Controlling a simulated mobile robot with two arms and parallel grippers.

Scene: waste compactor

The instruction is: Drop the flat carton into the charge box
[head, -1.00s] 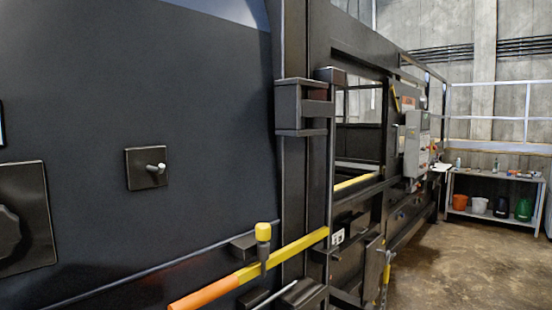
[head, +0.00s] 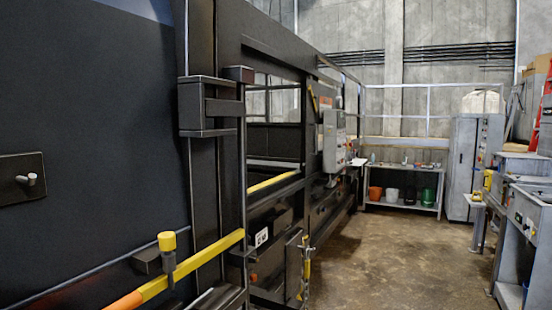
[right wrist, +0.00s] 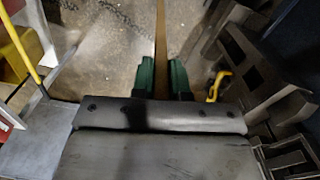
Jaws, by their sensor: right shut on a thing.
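In the right wrist view my right gripper (right wrist: 161,80), with green fingers, is shut on a thin brown board seen edge-on, which looks like the flat carton (right wrist: 161,38). The carton stretches away from the fingers to the top of the picture, above the floor. In the head view the compactor's side has an opening with a yellow sill (head: 273,182), which looks like the charge box; its inside floor is hidden. Neither gripper nor the carton shows in the head view.
A yellow and orange bar (head: 190,266) sticks out along the compactor's near side. A control box (head: 334,140) is mounted past the opening. A shelf table (head: 402,172) with buckets, a grey cabinet (head: 473,165) and benches stand farther off. The concrete floor (head: 400,250) between is clear.

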